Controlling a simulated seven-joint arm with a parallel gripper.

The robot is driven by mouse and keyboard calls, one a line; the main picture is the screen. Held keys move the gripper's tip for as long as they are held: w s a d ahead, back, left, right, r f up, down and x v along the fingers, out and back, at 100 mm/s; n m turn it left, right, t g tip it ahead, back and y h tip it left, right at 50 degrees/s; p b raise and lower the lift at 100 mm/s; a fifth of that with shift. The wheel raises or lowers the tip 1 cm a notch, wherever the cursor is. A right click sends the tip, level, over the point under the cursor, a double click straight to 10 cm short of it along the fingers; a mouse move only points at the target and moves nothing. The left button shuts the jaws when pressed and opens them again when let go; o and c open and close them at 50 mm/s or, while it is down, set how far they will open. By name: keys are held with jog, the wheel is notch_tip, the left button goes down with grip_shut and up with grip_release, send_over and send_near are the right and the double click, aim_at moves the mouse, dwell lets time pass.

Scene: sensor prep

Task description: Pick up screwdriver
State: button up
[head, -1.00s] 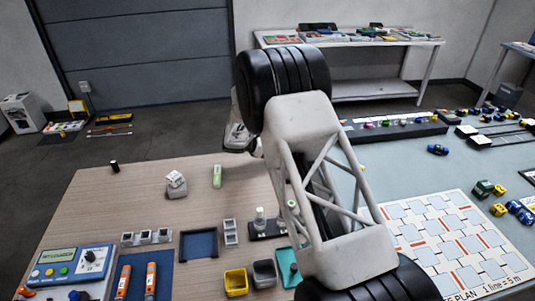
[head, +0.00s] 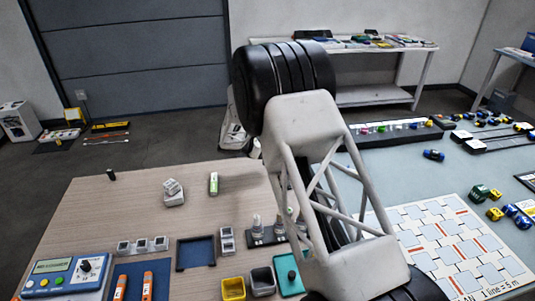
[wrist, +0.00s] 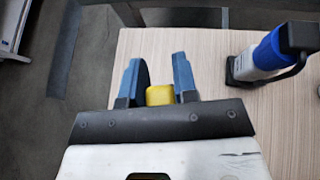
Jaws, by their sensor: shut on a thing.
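In the wrist view my gripper (wrist: 158,82) has its two blue fingers shut on a yellow piece. This looks like the handle of the screwdriver (wrist: 160,95), seen end-on. Its shaft and tip are hidden, so I cannot tell how it is tilted. The fingers are over the edge region of the wood-grain table (wrist: 215,45), with dark floor to the left. In the head view my own arm covers the middle, and neither my fingers nor the screwdriver can be made out.
In the head view, a control box (head: 62,277), orange tubes (head: 147,286), a yellow bin (head: 233,289) and a blue-floored tray (head: 196,253) crowd the table's front. Its back left is mostly clear.

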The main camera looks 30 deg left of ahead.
jog(key=s+d, duration=0.7)
jog(key=s+d+r, duration=0.1)
jog(key=s+d, duration=0.2)
jog(key=s, duration=0.1)
jog(key=shift+d+r, duration=0.1)
jog(key=shift+d, duration=0.1)
